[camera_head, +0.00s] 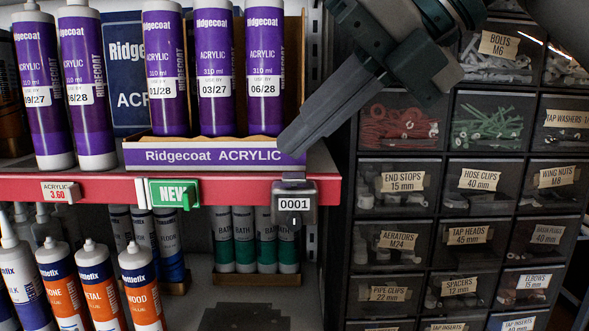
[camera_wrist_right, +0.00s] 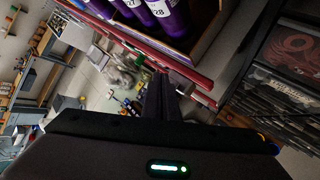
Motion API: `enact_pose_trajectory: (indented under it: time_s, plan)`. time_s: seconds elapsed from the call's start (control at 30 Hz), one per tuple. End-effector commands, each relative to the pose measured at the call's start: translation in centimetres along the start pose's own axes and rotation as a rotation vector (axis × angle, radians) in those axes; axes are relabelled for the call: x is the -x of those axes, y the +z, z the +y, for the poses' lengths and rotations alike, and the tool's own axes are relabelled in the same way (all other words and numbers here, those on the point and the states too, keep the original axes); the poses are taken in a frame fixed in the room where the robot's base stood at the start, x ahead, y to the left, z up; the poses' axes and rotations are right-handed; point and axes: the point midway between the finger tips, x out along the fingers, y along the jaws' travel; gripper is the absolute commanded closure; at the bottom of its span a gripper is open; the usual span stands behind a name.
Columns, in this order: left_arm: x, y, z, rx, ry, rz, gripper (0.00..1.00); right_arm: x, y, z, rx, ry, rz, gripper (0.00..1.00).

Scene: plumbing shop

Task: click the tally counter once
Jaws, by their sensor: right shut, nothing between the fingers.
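The tally counter (camera_head: 294,203) hangs at the right end of the red shelf edge in the head view. It is a small grey box and its display reads 0001. My right gripper (camera_head: 290,148) comes in from the upper right, shut and empty, with its fingertips above the counter and in front of the purple Ridgecoat tray's right end. A gap shows between the fingertips and the counter's top. My left gripper is not in view.
Purple acrylic cartridges (camera_head: 214,75) stand in a tray (camera_head: 200,155) on the shelf behind my fingers. A green tag (camera_head: 173,194) sticks out from the red shelf edge (camera_head: 235,190). A black drawer cabinet (camera_head: 446,204) stands at the right. More cartridges (camera_head: 140,285) stand on the lower shelf.

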Motion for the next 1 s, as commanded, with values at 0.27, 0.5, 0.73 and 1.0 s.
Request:
enact_pose_trajectory:
  time_s: [0.27, 0.5, 0.73, 1.0]
  plan:
    - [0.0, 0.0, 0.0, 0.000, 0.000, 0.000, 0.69, 0.0, 0.0, 0.0, 0.000, 0.000, 0.000, 1.00]
    - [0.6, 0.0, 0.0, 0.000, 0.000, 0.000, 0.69, 0.8, 0.6, 0.6, 0.000, 0.001, -0.001, 1.00]
    - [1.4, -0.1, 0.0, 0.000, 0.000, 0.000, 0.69, 2.2, 1.6, 1.6, -0.001, 0.000, -0.001, 1.00]
    - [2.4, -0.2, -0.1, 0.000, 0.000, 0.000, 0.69, 3.7, 2.7, 2.7, 0.000, 0.001, 0.000, 1.00]
